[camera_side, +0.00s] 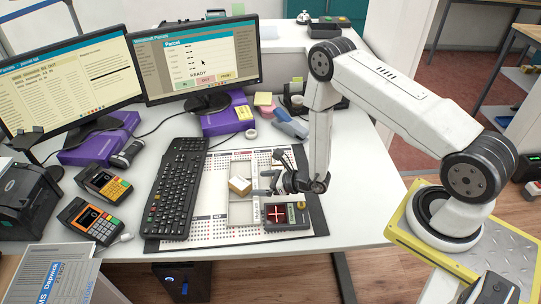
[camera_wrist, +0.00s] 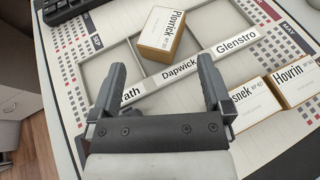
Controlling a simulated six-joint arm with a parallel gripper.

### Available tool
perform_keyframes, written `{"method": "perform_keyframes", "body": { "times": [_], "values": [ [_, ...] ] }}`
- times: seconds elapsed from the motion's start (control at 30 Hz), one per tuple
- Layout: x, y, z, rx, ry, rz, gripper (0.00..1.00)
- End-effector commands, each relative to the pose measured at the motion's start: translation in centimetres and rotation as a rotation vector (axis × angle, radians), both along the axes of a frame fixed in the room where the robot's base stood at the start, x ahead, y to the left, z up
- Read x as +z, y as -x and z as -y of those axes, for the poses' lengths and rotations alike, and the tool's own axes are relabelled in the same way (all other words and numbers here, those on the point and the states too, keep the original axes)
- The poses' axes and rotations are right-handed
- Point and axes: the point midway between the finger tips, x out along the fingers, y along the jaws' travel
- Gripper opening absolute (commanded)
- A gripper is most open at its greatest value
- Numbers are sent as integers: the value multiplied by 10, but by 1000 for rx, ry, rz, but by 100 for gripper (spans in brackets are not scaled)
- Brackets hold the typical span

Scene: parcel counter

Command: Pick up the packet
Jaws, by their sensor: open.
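A small tan packet with a white top label reading "Plovrick" (camera_wrist: 162,33) sits in a pale sorting tray, above the "Dapwick" label. In the side view this packet (camera_side: 240,185) shows in the tray (camera_side: 238,219), left of my gripper. My gripper (camera_wrist: 163,72) is open and empty in the wrist view, with its two dark fingers apart and the packet beyond the tips. In the side view my gripper (camera_side: 265,183) is low over the counter, just right of the packet. Two more labelled packets, "…snek" (camera_wrist: 250,103) and "Hovrin" (camera_wrist: 295,82), lie right of my fingers.
A dark device with a red cross (camera_side: 276,214) stands close in front of my gripper. A black keyboard (camera_side: 175,188) lies left of the tray. Two card terminals (camera_side: 90,220) and monitors (camera_side: 195,58) stand farther left and back.

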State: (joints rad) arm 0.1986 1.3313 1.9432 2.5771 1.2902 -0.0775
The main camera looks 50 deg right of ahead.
Motion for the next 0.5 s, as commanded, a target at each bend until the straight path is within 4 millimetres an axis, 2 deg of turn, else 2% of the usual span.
{"method": "perform_keyframes", "body": {
  "times": [0.3, 0.5],
  "values": [
    [-8, -18, -8, 2, 0, -1, 100],
    [-9, -20, -9, 2, 0, -1, 100]
  ]
}}
